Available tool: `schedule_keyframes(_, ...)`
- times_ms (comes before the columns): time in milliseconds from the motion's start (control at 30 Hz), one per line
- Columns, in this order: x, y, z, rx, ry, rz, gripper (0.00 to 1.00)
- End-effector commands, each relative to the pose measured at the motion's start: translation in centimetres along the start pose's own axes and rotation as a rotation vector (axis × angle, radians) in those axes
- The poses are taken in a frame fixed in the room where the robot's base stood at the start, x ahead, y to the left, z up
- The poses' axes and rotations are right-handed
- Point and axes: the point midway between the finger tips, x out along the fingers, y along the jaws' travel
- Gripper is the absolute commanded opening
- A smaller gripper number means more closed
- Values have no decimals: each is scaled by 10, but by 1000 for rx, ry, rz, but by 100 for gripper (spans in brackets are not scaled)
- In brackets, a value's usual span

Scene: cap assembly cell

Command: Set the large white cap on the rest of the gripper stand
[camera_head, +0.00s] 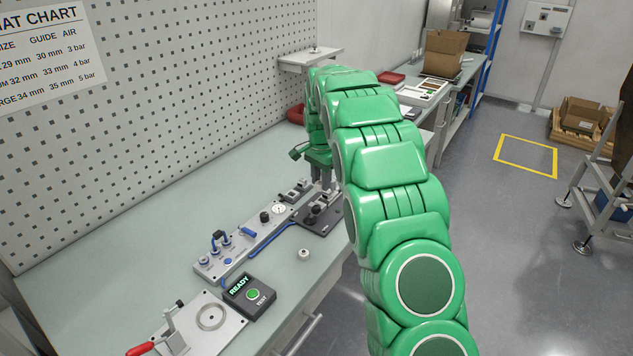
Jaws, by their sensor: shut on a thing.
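The gripper stand (328,222) is a dark plate with black fittings on it, near the table's front edge. My gripper (325,184) points down over its back part. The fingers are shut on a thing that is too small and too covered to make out. A small white round part with a dark centre (303,254), which looks like a cap, lies on the bare table in front of the stand, apart from my gripper. I cannot tell from its size whether it is the large white cap.
A grey panel (238,244) with a dial and blue fittings runs left of the stand. A black box with a green button (250,296) and a red-handled clamp plate (205,322) stand nearer. The pegboard wall (200,90) closes the back. My green arm covers the right side.

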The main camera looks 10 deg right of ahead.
Motion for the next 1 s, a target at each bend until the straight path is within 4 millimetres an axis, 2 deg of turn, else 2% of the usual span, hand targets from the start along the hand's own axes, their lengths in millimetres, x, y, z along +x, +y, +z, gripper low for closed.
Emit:
schedule_keyframes(267,8,0,0,2,-1,2,21)
schedule_keyframes(1000,54,0,0,1,0,-1,21)
